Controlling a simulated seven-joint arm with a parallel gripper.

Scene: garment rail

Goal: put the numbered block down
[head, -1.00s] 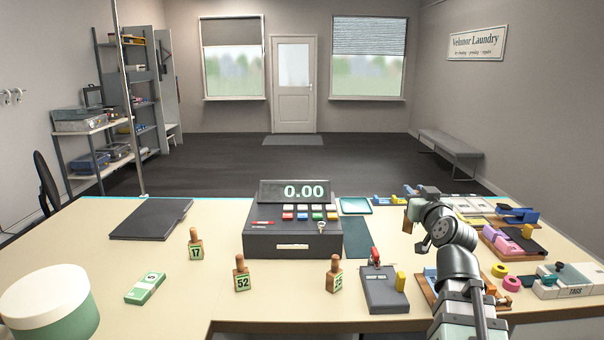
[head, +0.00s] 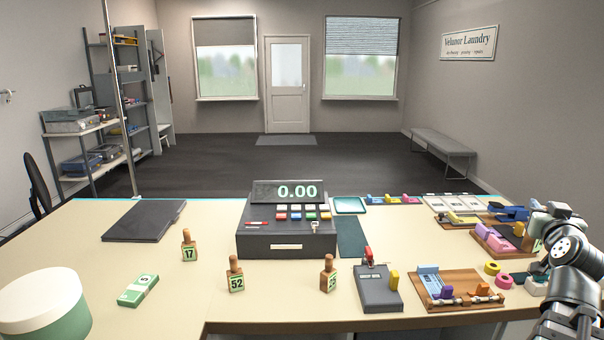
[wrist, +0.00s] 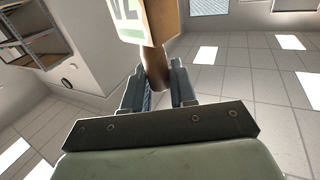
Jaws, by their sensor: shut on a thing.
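My gripper (wrist: 157,75) is shut on the wooden peg handle of a numbered block (wrist: 140,20). In the wrist view the block's pale label is cut off at the top edge and its number cannot be read with certainty. In the head view my arm reaches to the right end of the counter, and a bit of the block's label (head: 537,246) shows beside it. The gripper itself is mostly hidden there. Other numbered blocks stand upright on the counter: 17 (head: 189,252), 52 (head: 236,281) and one with an unclear number (head: 328,281).
A cash register (head: 287,240) stands mid-counter. A grey stapler-like device (head: 377,290), a wooden tray (head: 440,303) with small items, tape rolls (head: 491,268) and purple-and-pink holders (head: 493,236) crowd the right side. The counter (head: 180,300) is clear around the standing blocks.

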